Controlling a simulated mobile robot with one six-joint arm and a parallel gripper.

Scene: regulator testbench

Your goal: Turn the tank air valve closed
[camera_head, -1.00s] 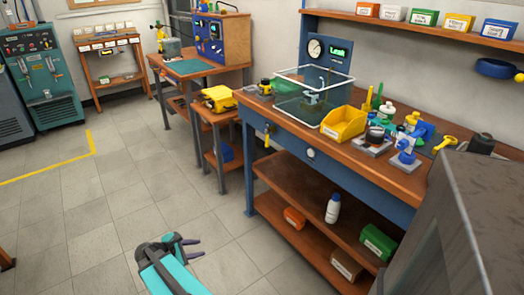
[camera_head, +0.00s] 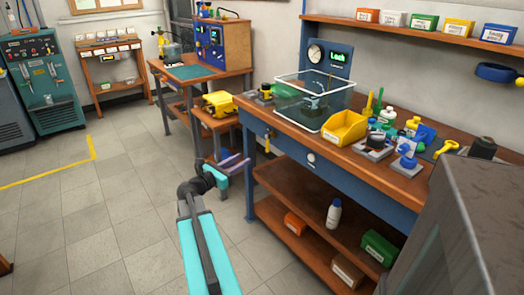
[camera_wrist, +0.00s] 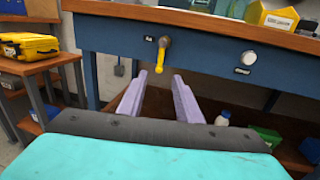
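The tank air valve is a yellow lever handle (camera_wrist: 161,55) on the blue front panel of the workbench, hanging downward and slightly tilted. It also shows small in the head view (camera_head: 267,138), below the tank. My gripper (camera_wrist: 160,85) is open and empty, with its two purple fingers apart. In the wrist view the lever stands beyond the fingertips, roughly between them, with no contact visible. In the head view my gripper (camera_head: 238,162) is to the left of the bench front, lower than the lever. The clear tank (camera_head: 312,100) sits on the bench top.
A round white gauge or knob (camera_wrist: 248,58) is on the panel to the right of the lever. A lower shelf (camera_head: 300,225) holds a white bottle (camera_head: 333,213) and bins. A side table with a yellow case (camera_head: 220,103) stands left. The floor before the bench is clear.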

